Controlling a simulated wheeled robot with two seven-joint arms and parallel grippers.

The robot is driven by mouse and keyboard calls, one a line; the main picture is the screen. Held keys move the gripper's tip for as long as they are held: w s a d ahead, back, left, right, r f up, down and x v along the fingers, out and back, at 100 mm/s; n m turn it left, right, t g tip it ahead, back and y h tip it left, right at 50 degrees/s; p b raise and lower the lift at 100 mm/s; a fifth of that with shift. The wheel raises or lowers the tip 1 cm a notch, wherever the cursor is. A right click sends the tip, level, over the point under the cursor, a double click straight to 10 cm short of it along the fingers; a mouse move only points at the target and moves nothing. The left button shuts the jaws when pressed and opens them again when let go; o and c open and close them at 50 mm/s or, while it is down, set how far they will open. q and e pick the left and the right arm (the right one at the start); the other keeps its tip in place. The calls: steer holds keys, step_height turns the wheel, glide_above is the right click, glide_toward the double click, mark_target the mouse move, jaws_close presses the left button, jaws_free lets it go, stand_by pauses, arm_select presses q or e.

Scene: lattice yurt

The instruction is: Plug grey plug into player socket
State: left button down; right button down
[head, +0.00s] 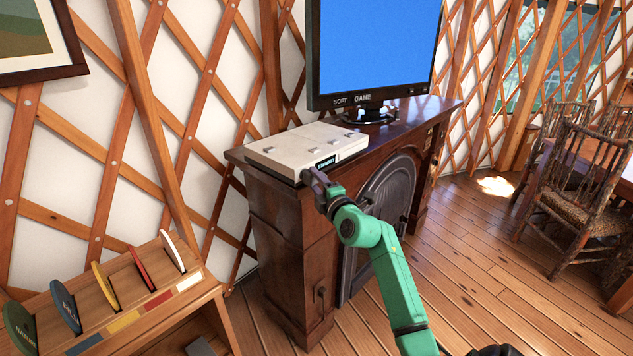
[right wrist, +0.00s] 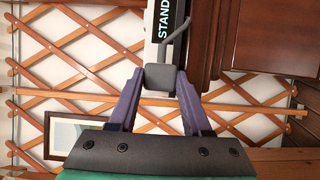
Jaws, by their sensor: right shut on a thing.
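The player is a flat off-white box (head: 308,147) with small raised knobs on top and a dark label on its front. It sits on the dark wooden fireplace cabinet. My right gripper (head: 316,183) is at the player's near front corner. In the right wrist view its purple fingers (right wrist: 159,90) are shut on the grey plug (right wrist: 160,78), with a grey cable (right wrist: 181,33) rising from it. The player's edge (right wrist: 150,20) lies right beyond the plug. I cannot tell whether they touch. The socket is not visible. My left gripper is not in view.
A monitor (head: 375,50) with a blue screen stands on the cabinet (head: 290,225) behind the player. A wooden rack (head: 140,300) with several coloured discs is at lower left. Chairs (head: 580,185) and a table are at right. The floor between is clear.

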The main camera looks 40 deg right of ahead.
steer(key=shift+w, duration=0.4)
steer(key=shift+c, duration=1.3)
jaws_free()
steer(key=shift+s, duration=0.1)
steer(key=b+v, duration=0.1)
steer(key=v, duration=1.3)
steer(key=shift+s+a+b, duration=0.15)
steer(key=shift+s+b, duration=0.1)
steer(key=shift+b, duration=0.05)
